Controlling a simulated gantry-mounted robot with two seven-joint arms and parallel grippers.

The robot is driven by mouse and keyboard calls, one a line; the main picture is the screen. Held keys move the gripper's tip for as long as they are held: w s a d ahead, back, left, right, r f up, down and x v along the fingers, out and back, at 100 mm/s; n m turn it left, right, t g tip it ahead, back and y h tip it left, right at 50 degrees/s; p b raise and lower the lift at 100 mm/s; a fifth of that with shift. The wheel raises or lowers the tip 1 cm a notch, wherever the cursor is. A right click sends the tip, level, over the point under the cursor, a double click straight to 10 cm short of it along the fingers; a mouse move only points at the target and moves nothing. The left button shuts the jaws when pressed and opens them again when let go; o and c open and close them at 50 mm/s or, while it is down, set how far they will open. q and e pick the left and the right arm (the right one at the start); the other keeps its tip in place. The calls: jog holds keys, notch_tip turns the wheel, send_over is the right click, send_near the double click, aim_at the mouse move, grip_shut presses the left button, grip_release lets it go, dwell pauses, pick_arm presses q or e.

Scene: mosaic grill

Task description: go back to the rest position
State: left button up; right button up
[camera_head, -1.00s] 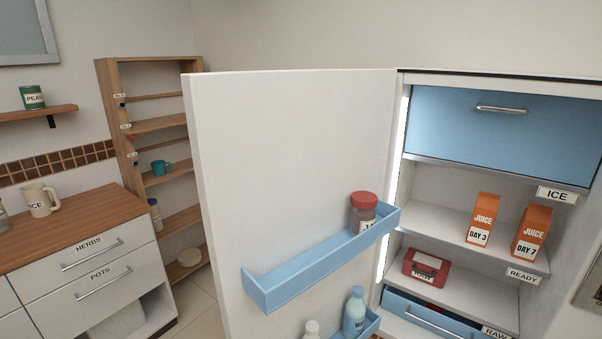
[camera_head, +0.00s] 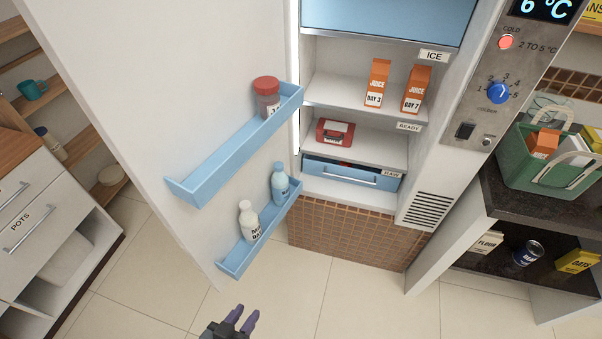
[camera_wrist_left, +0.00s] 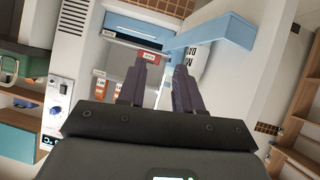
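My left gripper (camera_head: 245,314) shows at the bottom edge of the head view, over the tiled floor and in front of the open fridge door (camera_head: 190,90). Its two purple fingers are apart with nothing between them. In the left wrist view the gripper (camera_wrist_left: 160,70) also has a clear gap between its fingers, with the fridge interior and a blue door shelf beyond. My right gripper is in neither view.
The open door carries blue shelves holding a red-lidded jar (camera_head: 266,97), a blue bottle (camera_head: 279,183) and a white bottle (camera_head: 248,220). The fridge holds juice cartons (camera_head: 377,84) and a red box (camera_head: 335,132). A green crate (camera_head: 545,165) stands right. The floor is clear.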

pick_arm(q)
jog(key=s+a+n+g+y, duration=0.1)
jog(key=s+a+g+y, duration=0.3)
jog(key=s+a+g, duration=0.5)
notch_tip(320, 180, up, 38)
jog(key=t+p, duration=0.1)
jog(key=p, duration=3.7)
jog(key=shift+s+d+f+t, duration=0.2)
jog(key=shift+s+d+t, duration=0.1)
jog(key=shift+d, duration=0.1)
